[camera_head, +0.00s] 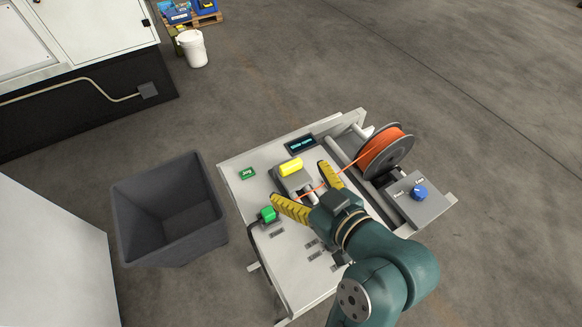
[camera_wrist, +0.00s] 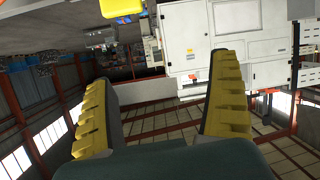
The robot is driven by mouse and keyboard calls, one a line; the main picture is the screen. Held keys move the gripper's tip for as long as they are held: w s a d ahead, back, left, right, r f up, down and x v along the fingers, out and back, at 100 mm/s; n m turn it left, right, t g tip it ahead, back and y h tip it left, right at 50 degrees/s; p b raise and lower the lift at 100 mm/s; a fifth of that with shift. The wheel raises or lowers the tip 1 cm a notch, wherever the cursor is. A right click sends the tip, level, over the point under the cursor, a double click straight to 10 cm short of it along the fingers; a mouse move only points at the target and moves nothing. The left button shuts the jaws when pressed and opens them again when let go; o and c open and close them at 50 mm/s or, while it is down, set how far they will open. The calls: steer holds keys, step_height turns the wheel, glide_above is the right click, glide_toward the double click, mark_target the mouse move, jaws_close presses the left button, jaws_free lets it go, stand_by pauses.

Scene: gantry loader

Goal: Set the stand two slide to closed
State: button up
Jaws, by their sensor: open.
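The stand is a pale table (camera_head: 240,176) with a grey slide block (camera_head: 285,184) on its top. A yellow cylindrical handle (camera_head: 291,166) sits on that block. My gripper (camera_head: 299,182) reaches in from the lower right with its yellow ribbed fingers spread to either side of the slide block, fingertips just short of the handle. Nothing is held between the fingers. The wrist view shows the gripper (camera_wrist: 163,70) open and empty, with a yellow piece (camera_wrist: 120,7), likely the handle, at the top edge. Whether the slide stands open or closed I cannot tell.
An orange filament spool (camera_head: 384,150) and a blue knob (camera_head: 419,193) on a grey box are at the right. A green clamp-like part (camera_head: 268,214), a green tag (camera_head: 247,173) and a small display (camera_head: 300,144) are nearby. A dark bin (camera_head: 125,215) stands left.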

mark_target(293, 167)
steer(key=s+d+f+m+h, duration=0.1)
steer(key=s+d+f+m, duration=0.1)
steer(key=d+f, duration=0.3)
steer(key=p+x, duration=0.1)
steer(key=x, duration=0.4)
steer(key=r+p+x, duration=0.1)
steer(key=x, duration=0.3)
steer(key=w+p+x, duration=0.1)
steer(key=p+x, duration=0.1)
steer(key=x, duration=0.3)
steer(key=shift+w+r, duration=0.15)
steer(key=shift+w, duration=0.1)
steer(key=shift+w+a+f, duration=0.2)
steer(key=shift+w+f, duration=0.05)
